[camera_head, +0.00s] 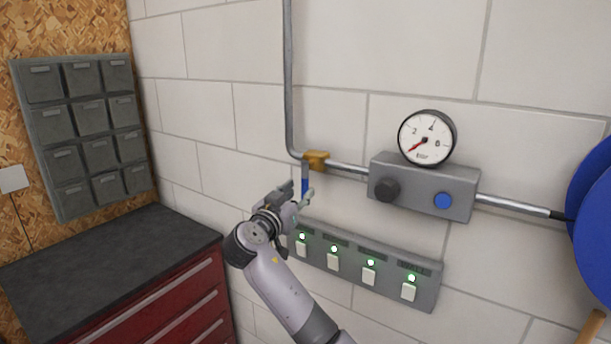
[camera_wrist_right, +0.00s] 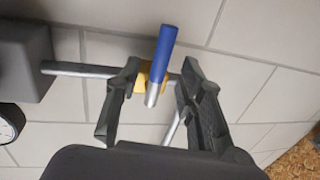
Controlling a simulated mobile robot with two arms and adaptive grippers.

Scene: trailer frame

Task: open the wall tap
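The wall tap has a brass body (camera_head: 316,160) on the grey pipe and a lever with a blue grip (camera_head: 304,186). The lever hangs down, across the horizontal run of pipe. My right gripper (camera_head: 298,193) is at the lever, just below the brass body, and hides part of it. In the right wrist view my right gripper (camera_wrist_right: 160,78) is open. The blue grip (camera_wrist_right: 165,50) shows between its two fingers, with gaps on both sides. The yellow tap body (camera_wrist_right: 146,76) is partly hidden behind the lever and a finger. My left gripper is not in view.
A grey regulator box (camera_head: 425,188) with a gauge (camera_head: 427,137) sits right of the tap. A switch panel (camera_head: 350,262) with green lights is below the gripper. A red drawer cabinet (camera_head: 160,310) stands at left. A blue reel (camera_head: 600,210) is at far right.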

